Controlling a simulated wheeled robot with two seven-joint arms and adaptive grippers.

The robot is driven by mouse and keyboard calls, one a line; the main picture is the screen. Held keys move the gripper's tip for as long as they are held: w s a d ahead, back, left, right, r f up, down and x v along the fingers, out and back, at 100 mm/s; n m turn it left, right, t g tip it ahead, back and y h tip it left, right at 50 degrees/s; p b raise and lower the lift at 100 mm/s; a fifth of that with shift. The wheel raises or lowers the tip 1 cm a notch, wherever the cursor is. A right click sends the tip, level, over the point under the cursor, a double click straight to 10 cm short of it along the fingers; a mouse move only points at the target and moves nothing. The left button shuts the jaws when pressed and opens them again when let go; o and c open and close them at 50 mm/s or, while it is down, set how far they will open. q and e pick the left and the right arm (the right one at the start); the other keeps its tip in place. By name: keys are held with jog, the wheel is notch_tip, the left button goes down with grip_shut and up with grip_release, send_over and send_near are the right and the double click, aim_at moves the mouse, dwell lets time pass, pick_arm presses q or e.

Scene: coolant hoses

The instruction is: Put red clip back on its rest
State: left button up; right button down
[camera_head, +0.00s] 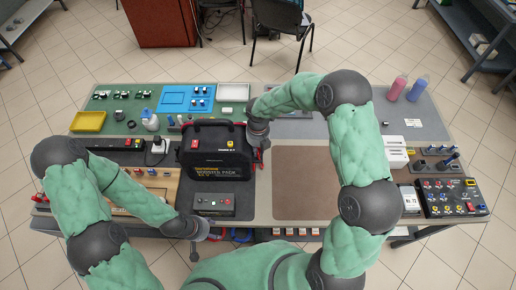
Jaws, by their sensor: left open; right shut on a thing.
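A black booster pack (213,165) with a carry handle stands on a dark mat at the left middle of the bench. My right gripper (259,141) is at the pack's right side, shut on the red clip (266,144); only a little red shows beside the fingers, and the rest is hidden. The clip's rest cannot be told apart on the pack's side. My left gripper (215,236) is open and low at the bench's front edge, apart from the pack. Its fingers are small and partly hidden.
A grey box with buttons (214,204) lies in front of the pack. A brown mat (307,182) to the right is bare. A yellow tray (88,122), a white tray (233,92) and a control panel (455,197) stand around. Pink (397,88) and blue (416,90) bottles stand back right.

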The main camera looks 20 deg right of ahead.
jog(key=shift+f, duration=0.3)
dwell(0.5)
jog(key=c, duration=1.1)
grip_release()
jog(key=shift+o, duration=1.2)
jog(key=shift+r, duration=0.1)
notch_tip(320, 180, up, 9)
jog(key=p, duration=0.7)
jog(key=shift+p, duration=0.35)
